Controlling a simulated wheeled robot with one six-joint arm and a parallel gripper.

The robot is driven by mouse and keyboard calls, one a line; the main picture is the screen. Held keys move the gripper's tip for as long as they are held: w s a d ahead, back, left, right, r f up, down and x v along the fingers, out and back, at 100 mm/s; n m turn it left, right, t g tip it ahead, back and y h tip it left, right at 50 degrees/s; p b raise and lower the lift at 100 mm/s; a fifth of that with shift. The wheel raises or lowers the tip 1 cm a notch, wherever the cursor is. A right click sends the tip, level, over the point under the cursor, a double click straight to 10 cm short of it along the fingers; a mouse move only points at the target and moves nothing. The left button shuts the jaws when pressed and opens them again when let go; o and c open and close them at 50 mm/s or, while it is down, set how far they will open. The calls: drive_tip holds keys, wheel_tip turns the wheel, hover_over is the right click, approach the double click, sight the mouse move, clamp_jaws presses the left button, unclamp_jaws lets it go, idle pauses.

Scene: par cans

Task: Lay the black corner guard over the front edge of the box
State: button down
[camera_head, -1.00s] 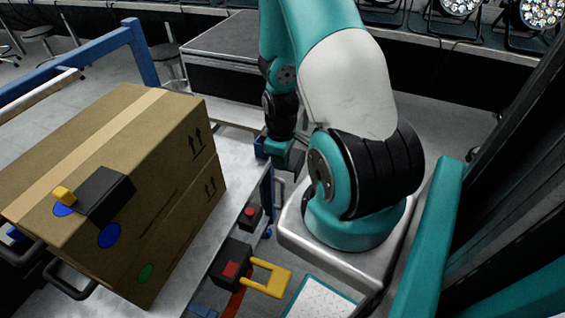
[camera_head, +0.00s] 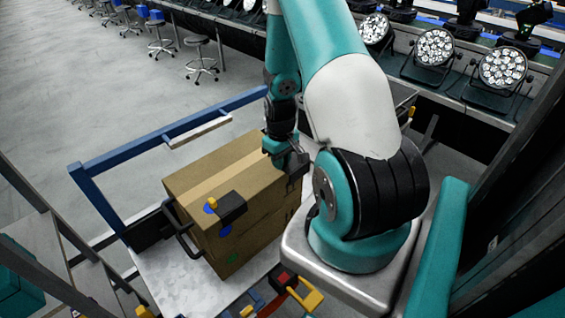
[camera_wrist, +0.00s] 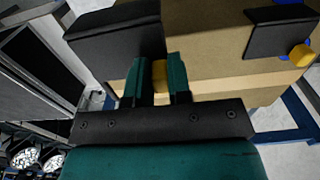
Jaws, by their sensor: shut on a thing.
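The brown cardboard box (camera_head: 255,232), with a pale tape strip, stands on a light cart top. My gripper (camera_head: 286,158) is at the box's far right end. In the wrist view its teal fingers (camera_wrist: 160,82) are shut on the yellow tab (camera_wrist: 159,75) of a black corner guard (camera_wrist: 115,42). This guard lies against or just over the box edge; I cannot tell whether it touches. It shows partly in the head view (camera_head: 297,168), behind the gripper. A second black guard (camera_head: 232,207) with a yellow tab sits over the box's near top edge, also in the wrist view (camera_wrist: 278,32).
A blue rail frame (camera_head: 130,152) stands beyond the box. Red, black and yellow items (camera_head: 290,285) lie near the cart's right side. Par cans (camera_head: 435,52) line the back right. Bare cart top (camera_head: 175,275) shows in front of the box.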

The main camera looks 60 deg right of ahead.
sight(268, 174)
drive_tip(key=shift+w+a+r, duration=0.25)
drive_tip(key=shift+w+r, duration=0.1)
drive_tip(key=shift+r, duration=0.05)
drive_tip(key=shift+w+d+f+b, duration=0.15)
drive_tip(key=shift+w+f+b, duration=0.65)
drive_tip(key=shift+f, duration=0.2)
drive_tip(key=shift+w+d+f+b, duration=0.15)
drive_tip(key=shift+w+f+b, duration=0.5)
drive_tip(key=shift+w+f, duration=0.3)
drive_tip(key=shift+w+d+f+b, duration=0.1)
drive_tip(key=shift+w+f+b, duration=0.1)
drive_tip(key=shift+f+b, duration=0.4)
drive_tip(key=shift+w+f+b, duration=0.2)
drive_tip(key=shift+f+b, duration=0.15)
drive_tip(key=shift+f, duration=0.3)
drive_tip(key=shift+w+f, duration=0.15)
drive_tip(key=c, duration=1)
unclamp_jaws()
